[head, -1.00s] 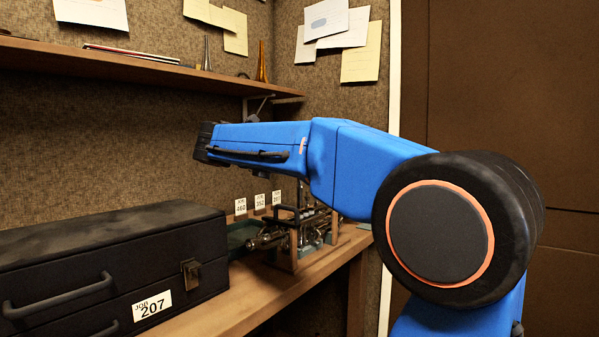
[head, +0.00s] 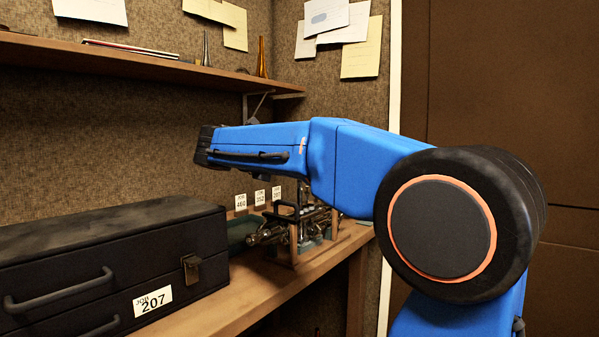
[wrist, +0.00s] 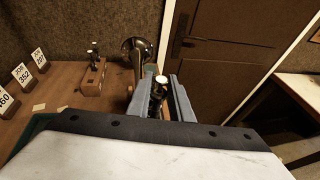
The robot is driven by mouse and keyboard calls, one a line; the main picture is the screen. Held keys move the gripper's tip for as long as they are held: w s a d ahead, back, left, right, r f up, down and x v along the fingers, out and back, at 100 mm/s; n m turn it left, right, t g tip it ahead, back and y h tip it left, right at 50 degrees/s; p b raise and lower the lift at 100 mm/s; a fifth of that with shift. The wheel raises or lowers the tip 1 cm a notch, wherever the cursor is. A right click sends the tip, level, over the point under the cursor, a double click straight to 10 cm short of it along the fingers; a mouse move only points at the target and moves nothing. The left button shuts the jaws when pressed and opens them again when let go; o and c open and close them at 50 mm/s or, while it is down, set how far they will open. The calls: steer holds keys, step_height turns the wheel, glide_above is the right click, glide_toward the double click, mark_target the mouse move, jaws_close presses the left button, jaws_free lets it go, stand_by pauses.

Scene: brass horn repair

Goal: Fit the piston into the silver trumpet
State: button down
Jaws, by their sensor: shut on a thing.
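In the wrist view my gripper (wrist: 163,92) is shut on a slim dark piece with a pale round end, which I take to be the piston (wrist: 160,80). Beyond the fingers lies a silvery horn bell, seemingly the silver trumpet's (wrist: 136,50); the fingers hide part of the body. In the head view brass-and-silver horn parts (head: 268,236) rest in a wooden stand on the bench, below my arm. My gripper is hard to make out there. Whether the piston touches the trumpet cannot be seen.
A black case (head: 110,262) marked JOB 207 fills the bench's left. Job cards (head: 259,197) stand behind the horn. A wooden block with upright metal pieces (wrist: 94,78) is left of the bell. A shelf (head: 130,65) hangs above; a door (wrist: 213,50) is beyond.

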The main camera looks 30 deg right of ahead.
mark_target(299, 197)
steer(key=shift+f, duration=3.6)
steer(key=shift+r, duration=0.15)
steer(key=shift+r, duration=4)
steer(key=shift+f, duration=0.25)
